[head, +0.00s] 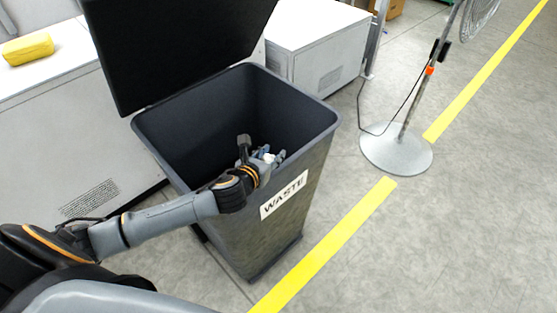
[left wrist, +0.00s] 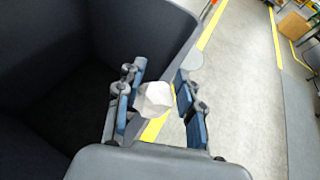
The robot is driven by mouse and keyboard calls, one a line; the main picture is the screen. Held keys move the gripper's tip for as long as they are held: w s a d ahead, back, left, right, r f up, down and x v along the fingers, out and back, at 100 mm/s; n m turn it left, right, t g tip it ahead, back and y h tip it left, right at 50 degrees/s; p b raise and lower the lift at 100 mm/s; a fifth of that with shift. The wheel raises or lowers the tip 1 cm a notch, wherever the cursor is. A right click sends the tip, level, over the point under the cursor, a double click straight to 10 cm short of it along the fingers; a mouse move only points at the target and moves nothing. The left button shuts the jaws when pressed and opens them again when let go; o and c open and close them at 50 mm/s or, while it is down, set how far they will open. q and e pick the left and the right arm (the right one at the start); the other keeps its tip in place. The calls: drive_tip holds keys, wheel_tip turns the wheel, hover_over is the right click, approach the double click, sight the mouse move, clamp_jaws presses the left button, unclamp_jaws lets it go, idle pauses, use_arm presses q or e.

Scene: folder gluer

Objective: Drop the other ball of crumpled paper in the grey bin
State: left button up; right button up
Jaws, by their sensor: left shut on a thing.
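The grey bin (head: 318,122) stands open in front of me with a "WASTE" label on its front and its dark lid (head: 175,45) raised. My left arm reaches in from the left, and my left gripper (head: 268,158) is over the bin's front rim. It is shut on a white ball of crumpled paper (left wrist: 153,98), seen between the fingers in the left wrist view. In the head view only a small white bit of the paper shows. The wrist view shows the dark bin inside (left wrist: 60,70) beside the fingers. My right gripper is not in view.
A white cabinet (head: 60,130) with a yellow item (head: 28,48) on top stands left of the bin. Another light cabinet (head: 315,45) is behind it. A stand fan's round base (head: 396,150) is on the floor at right. A yellow floor line (head: 340,235) runs past the bin.

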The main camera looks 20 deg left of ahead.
use_arm(q)
drive_tip(key=w+a+f+b, duration=0.2)
drive_tip(key=w+a+b, duration=0.2)
drive_tip(key=a, duration=0.7)
drive_tip(key=shift+w+a+f+b, duration=0.15)
drive_tip(key=shift+w+a+b, duration=0.15)
drive_tip(key=shift+b, duration=0.3)
drive_tip(key=shift+d, duration=0.1)
drive_tip(key=o, duration=1.3)
drive_tip(key=shift+c, duration=0.2)
drive_tip(key=v, duration=1.2)
